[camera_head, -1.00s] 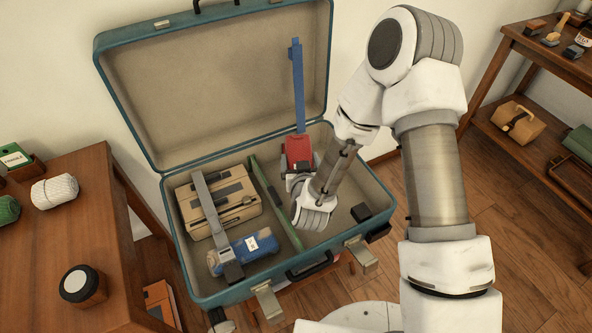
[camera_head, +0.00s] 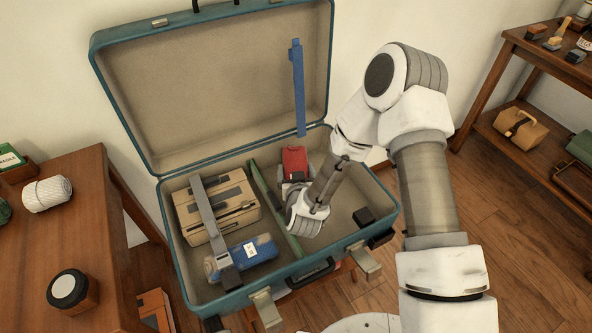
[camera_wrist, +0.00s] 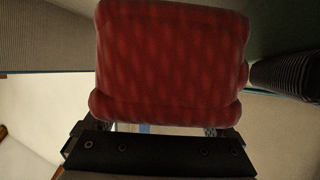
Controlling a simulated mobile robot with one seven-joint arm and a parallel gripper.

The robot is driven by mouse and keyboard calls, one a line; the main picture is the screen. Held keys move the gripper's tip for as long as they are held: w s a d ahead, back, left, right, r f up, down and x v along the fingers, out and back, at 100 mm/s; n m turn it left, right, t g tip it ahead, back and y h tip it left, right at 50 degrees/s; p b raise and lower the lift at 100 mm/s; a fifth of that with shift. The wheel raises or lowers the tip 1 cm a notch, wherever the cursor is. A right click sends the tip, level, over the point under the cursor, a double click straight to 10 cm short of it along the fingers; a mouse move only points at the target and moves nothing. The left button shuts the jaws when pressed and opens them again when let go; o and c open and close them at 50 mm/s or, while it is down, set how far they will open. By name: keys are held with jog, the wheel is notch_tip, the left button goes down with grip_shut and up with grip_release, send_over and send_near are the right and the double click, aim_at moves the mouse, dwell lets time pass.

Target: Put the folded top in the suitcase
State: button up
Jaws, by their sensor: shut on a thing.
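The folded top (camera_head: 294,161) is a small red bundle in the head view, inside the right half of the open suitcase (camera_head: 161,222). In the wrist view the red folded top (camera_wrist: 172,62) fills the upper middle, with a patterned surface and a rolled edge. My gripper (camera_head: 295,178) is shut on it, reaching down over the right compartment. The arm partly hides the gripper and the top's near side. I cannot tell whether the top touches the suitcase floor.
A green divider (camera_head: 268,205) splits the suitcase. The left side holds a tan folded bundle (camera_head: 215,208) under a grey strap and a blue item (camera_head: 252,254). A blue strap (camera_head: 298,90) hangs by the lid. Tables flank the suitcase.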

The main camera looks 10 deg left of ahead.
jog(key=shift+f+b, duration=0.4)
jog(key=shift+f, duration=0.05)
jog(key=o, duration=1.2)
jog(key=shift+r+p, duration=0.85)
jog(key=shift+p, duration=0.1)
jog(key=p+v, duration=0.1)
jog(key=v, duration=0.6)
jog(key=shift+s+f, duration=0.15)
jog(key=shift+s, duration=0.1)
jog(key=w+d+r+g, duration=0.1)
jog(key=d+r+g, duration=0.1)
jog(key=d+r, duration=0.5)
jog(key=w+d+r+g, duration=0.1)
jog(key=d+r+g, duration=0.1)
jog(key=r, duration=1)
jog(key=s+d+r+m+g+h, duration=0.1)
jog(key=s+d+r, duration=0.3)
jog(key=s, duration=0.3)
jog(key=s+d+r+m+g+h, duration=0.1)
jog(key=s+d+r, duration=0.2)
jog(key=s+d, duration=0.2)
jog(key=s+d+r+m+g+h, duration=0.1)
jog(key=s+d+r, duration=0.3)
jog(key=s, duration=0.5)
jog(key=shift+d+r, duration=0.35)
